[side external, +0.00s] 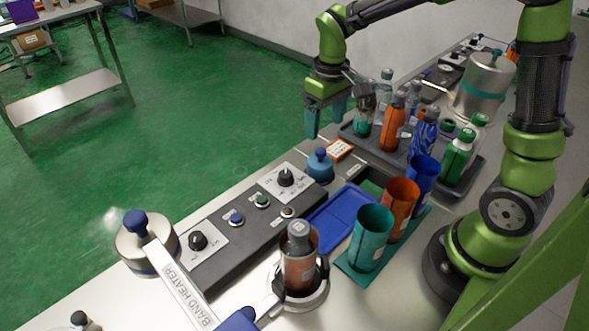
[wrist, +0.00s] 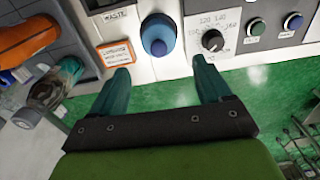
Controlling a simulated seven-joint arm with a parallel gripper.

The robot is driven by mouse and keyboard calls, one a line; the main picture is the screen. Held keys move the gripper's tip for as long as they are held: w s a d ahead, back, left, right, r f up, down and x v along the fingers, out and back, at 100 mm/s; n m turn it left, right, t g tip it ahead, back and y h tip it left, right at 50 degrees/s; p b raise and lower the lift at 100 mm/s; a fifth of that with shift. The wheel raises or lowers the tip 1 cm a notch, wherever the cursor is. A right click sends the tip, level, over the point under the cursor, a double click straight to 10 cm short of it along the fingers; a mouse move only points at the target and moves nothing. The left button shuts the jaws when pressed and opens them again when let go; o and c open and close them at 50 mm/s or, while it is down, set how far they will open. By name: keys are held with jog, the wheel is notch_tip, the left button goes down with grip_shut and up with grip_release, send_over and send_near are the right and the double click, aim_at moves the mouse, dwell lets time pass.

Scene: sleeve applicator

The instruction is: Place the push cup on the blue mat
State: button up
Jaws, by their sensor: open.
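The push cup (side external: 320,167), a light blue cup shape with a dark blue knob, stands upright on the bench behind the control panel. In the wrist view the push cup (wrist: 158,36) lies just beyond my fingertips, roughly centred between them. My gripper (side external: 326,118) is open and empty, above and behind the push cup in the side view. Its two teal fingers also show in the wrist view (wrist: 160,72), apart from the cup. The blue mat (side external: 343,218) lies flat and bare on the bench, between the control panel and the coloured cups.
An orange-edged label (side external: 339,150) lies beside the push cup. A tray of bottles (side external: 478,172) stands at right. Teal, orange and blue cups (side external: 373,237) stand right of the mat. The grey control panel (side external: 250,225) and band heater (side external: 183,290) are at left and front.

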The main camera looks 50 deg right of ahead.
jog(key=s+a+r+m+t+y, duration=0.1)
jog(key=s+r+m+t, duration=0.1)
jog(key=s+r, duration=0.3)
jog(key=s+a+r+m+t, duration=0.1)
jog(key=s+r+t, duration=0.3)
jog(key=s, duration=0.5)
jog(key=shift+s+a+r+m+t+y, duration=0.35)
jog(key=shift+a+r, duration=0.25)
jog(key=shift+a, duration=0.2)
jog(key=shift+w, duration=0.1)
